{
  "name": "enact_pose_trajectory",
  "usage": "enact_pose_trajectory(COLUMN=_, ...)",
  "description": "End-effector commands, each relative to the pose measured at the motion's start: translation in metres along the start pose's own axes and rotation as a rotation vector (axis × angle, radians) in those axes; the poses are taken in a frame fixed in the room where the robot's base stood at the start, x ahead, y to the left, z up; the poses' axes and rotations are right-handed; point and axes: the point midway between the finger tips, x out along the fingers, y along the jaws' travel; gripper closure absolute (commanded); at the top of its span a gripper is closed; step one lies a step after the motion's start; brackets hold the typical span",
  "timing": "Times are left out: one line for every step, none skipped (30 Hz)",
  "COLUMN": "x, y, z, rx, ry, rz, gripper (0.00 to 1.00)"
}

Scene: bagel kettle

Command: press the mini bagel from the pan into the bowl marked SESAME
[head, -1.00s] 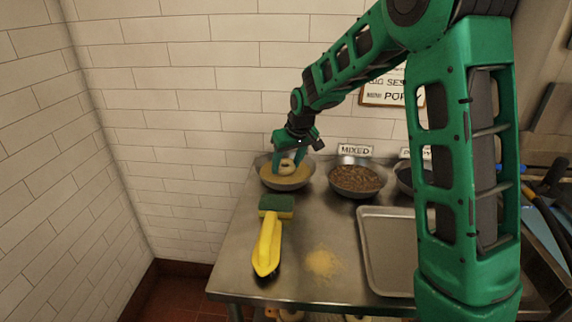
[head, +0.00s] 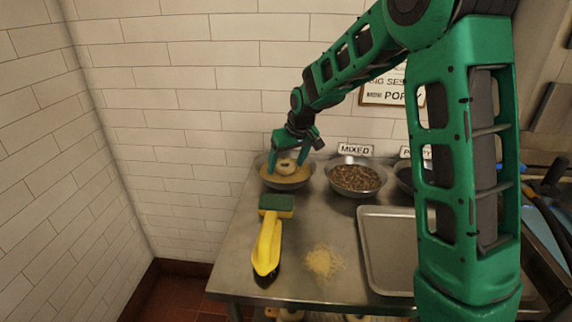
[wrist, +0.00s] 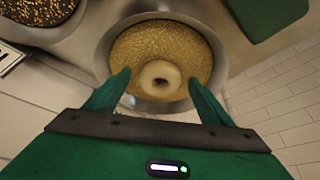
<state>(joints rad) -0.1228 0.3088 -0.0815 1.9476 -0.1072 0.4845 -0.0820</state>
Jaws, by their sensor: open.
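The mini bagel (head: 286,168), a pale ring, lies on the tan seeds in the leftmost metal bowl (head: 279,188). The wrist view shows the bagel (wrist: 159,90) off-centre on the seeds, toward the gripper's side of the bowl (wrist: 216,60). My gripper (head: 291,163) is over this bowl, open, with one finger on each side of the bagel and gaps between. Any label behind this bowl is hidden by my gripper. The shallow metal pan (head: 385,270) is on the table's right, its visible part empty.
A wall sign (head: 385,93) is partly covered.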

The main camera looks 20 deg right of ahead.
Motion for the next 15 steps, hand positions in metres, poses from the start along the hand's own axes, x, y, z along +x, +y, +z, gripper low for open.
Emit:
enact_pose_trajectory(x=-0.002, y=0.0, z=0.0, rx=0.0, ry=0.001, rz=0.0, gripper=0.25)
enact_pose_trajectory(x=-0.004, y=0.0, z=-0.001, rx=0.0, ry=0.002, rz=0.0, gripper=0.25)
enact_pose_trajectory(x=-0.008, y=0.0, z=-0.001, rx=0.0, ry=0.003, rz=0.0, gripper=0.25)
enact_pose_trajectory(x=-0.011, y=0.0, z=-0.001, rx=0.0, ry=0.004, rz=0.0, gripper=0.25)
enact_pose_trajectory(x=-0.015, y=0.0, z=-0.001, rx=0.0, ry=0.004, rz=0.0, gripper=0.25)
enact_pose_trajectory(x=-0.021, y=0.0, z=-0.001, rx=0.0, ry=0.003, rz=0.0, gripper=0.25)
enact_pose_trajectory(x=-0.027, y=0.0, z=-0.001, rx=0.0, ry=0.005, rz=0.0, gripper=0.25)
enact_pose_trajectory(x=-0.033, y=0.0, z=-0.001, rx=0.0, ry=0.005, rz=0.0, gripper=0.25)
enact_pose_trajectory(x=-0.04, y=0.0, z=-0.001, rx=0.0, ry=0.004, rz=0.0, gripper=0.25)
enact_pose_trajectory(x=-0.046, y=0.0, z=-0.002, rx=0.0, ry=0.005, rz=0.0, gripper=0.25)
enact_pose_trajectory(x=-0.052, y=0.0, z=-0.001, rx=0.0, ry=0.004, rz=0.0, gripper=0.25)
enact_pose_trajectory(x=-0.059, y=0.0, z=-0.001, rx=0.0, ry=0.004, rz=0.0, gripper=0.25)
enact_pose_trajectory(x=-0.065, y=0.0, z=-0.002, rx=0.0, ry=0.004, rz=0.0, gripper=0.25)
enact_pose_trajectory(x=-0.07, y=0.0, z=-0.001, rx=0.0, ry=0.003, rz=0.0, gripper=0.25)
enact_pose_trajectory(x=-0.077, y=0.0, z=-0.001, rx=0.0, ry=0.003, rz=0.0, gripper=0.25)
